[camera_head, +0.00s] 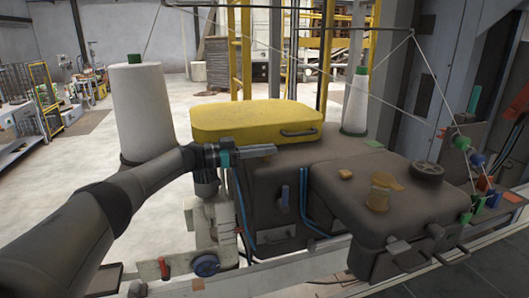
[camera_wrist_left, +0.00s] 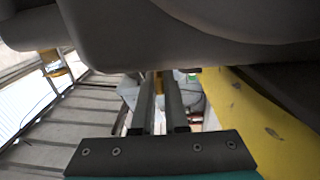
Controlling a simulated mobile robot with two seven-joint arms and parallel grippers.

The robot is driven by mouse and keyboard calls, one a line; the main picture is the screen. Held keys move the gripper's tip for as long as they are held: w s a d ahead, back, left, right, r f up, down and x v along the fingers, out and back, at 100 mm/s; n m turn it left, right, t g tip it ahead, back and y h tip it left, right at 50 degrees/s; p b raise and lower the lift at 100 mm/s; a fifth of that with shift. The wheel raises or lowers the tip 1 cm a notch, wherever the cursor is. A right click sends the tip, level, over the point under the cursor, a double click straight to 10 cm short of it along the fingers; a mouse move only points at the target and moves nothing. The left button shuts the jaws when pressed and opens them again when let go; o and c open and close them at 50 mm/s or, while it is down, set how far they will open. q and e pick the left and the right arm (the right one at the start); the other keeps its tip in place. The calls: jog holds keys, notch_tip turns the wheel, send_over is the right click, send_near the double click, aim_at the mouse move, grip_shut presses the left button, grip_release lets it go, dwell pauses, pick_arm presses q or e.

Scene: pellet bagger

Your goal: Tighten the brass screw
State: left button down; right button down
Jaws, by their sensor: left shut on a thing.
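My left gripper (camera_head: 274,150) reaches in from the left, its fingers pointing right, just in front of the yellow lid (camera_head: 255,118). In the left wrist view its two fingers (camera_wrist_left: 158,80) are close together, and a narrow brass-coloured sliver (camera_wrist_left: 158,86) shows between their tips. I take this to be the brass screw; the fingers hide most of it, and in the head view it does not show. How far it is screwed in cannot be told. My right gripper is in neither view.
The brown machine housing (camera_head: 330,157) lies below and right of the gripper. A brass-coloured round piece (camera_head: 381,183) and a dark knob (camera_head: 428,171) sit on its right cover. White thread cones stand at left (camera_head: 143,105) and behind (camera_head: 356,100). Thin threads cross at right.

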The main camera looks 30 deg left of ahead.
pick_arm(q)
jog(key=shift+r, duration=0.2)
jog(key=c, duration=0.9)
grip_release()
jog(key=shift+w+d+f, duration=0.1)
jog(key=shift+c, duration=0.2)
jog(key=shift+s+a+f, duration=0.1)
jog(key=shift+s+a, duration=0.2)
jog(key=b+v, duration=0.1)
jog(key=v, duration=1.3)
jog(key=shift+s+a, duration=0.15)
jog(key=shift+a, duration=0.05)
